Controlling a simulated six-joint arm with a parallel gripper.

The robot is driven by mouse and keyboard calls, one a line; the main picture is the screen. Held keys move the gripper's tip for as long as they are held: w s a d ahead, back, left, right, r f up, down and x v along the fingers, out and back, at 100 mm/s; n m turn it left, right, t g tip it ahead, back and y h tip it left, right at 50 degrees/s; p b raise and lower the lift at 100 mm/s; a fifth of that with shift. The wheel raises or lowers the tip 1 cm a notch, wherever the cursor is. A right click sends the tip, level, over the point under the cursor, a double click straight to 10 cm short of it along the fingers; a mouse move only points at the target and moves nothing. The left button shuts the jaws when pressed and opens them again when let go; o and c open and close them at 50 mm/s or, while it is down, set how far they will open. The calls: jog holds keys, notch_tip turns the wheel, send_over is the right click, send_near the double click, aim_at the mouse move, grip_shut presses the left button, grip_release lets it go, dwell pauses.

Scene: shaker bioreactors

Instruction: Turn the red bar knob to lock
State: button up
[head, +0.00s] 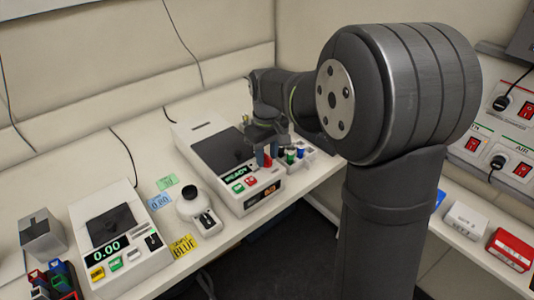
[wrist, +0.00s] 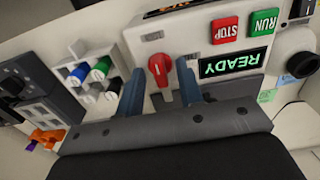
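The red bar knob (wrist: 159,66) sits on the front panel of the white shaker (wrist: 215,55), in the middle of the wrist view. A white mark shows on its bar, which looks roughly upright in that picture. My gripper (wrist: 161,73) is open, with one blue finger on each side of the knob. A gap shows on both sides, and I cannot tell how deep the fingers reach. In the head view my gripper (head: 266,157) is over the shaker's near right corner, with a bit of red between its fingers. The shaker's display (wrist: 234,63) reads READY.
Green RUN (wrist: 264,23) and red STOP (wrist: 225,31) buttons are close to the knob. A rack with coloured caps (wrist: 92,75) stands beside the shaker. In the head view, a second device (head: 107,225) shows 0.00, and red switches (head: 522,169) are at right.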

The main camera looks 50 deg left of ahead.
aim_at(267, 157)
notch_tip(267, 157, up, 18)
jog(key=shift+f, duration=0.25)
dwell(0.7)
notch_tip(267, 157, down, 18)
jog(key=shift+r, duration=0.25)
dwell(0.3)
dwell(0.4)
